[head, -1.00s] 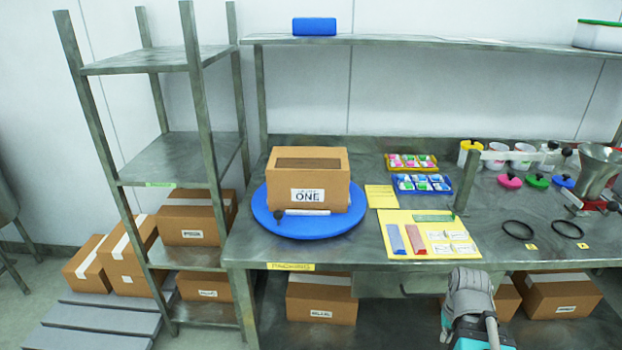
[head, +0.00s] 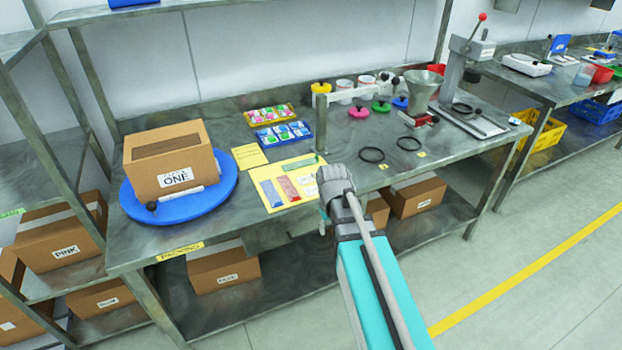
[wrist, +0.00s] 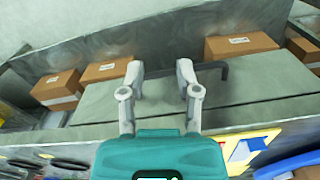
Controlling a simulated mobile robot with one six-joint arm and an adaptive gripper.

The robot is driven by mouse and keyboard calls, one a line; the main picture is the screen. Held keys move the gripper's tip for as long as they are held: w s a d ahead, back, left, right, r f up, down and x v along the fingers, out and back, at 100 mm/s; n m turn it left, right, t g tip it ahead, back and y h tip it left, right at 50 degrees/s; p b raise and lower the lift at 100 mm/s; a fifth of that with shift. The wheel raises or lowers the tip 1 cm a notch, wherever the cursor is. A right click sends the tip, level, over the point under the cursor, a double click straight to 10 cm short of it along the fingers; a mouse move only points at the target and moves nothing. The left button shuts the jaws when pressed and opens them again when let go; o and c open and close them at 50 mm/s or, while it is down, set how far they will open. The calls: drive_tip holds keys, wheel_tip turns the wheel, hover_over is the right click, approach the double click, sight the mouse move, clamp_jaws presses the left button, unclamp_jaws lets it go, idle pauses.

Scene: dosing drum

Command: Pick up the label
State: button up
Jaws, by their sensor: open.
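Several small white labels (head: 306,180) lie on a yellow sheet (head: 270,207) on the steel bench, beside blue, red and green strips. My arm hides part of the sheet's right side. In the wrist view part of the yellow sheet (wrist: 268,137) shows at lower right, with a white piece and a blue strip. My gripper (wrist: 161,76) is open and empty, its fingers apart, facing the bench's front with a dark bar handle. In the head view it is mostly hidden behind my wrist, near the bench's front edge, apart from the labels.
A carton marked ONE (head: 168,160) sits on a blue turntable (head: 222,185) at left. Blue (head: 283,136) and yellow (head: 270,117) trays stand behind the sheet. Black rings (head: 372,155) and a metal funnel (head: 424,88) are at right. Cartons (head: 222,268) stand below the bench.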

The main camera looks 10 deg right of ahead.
wheel_tip(320, 180, up, 17)
drive_tip(key=n+p, duration=0.2)
drive_tip(key=p, duration=1.4)
hover_over(313, 188)
drive_tip(key=d, duration=0.2)
drive_tip(key=shift+w, duration=0.25)
wheel_tip(313, 188, down, 9)
drive_tip(key=b, duration=0.9)
drive_tip(key=shift+r, duration=0.2)
drive_tip(key=shift+f, duration=0.15)
drive_tip(key=f+b, duration=0.5)
drive_tip(key=shift+s+d, duration=0.15)
drive_tip(key=shift+d, duration=0.05)
drive_tip(key=shift+r, duration=0.1)
clamp_jaws()
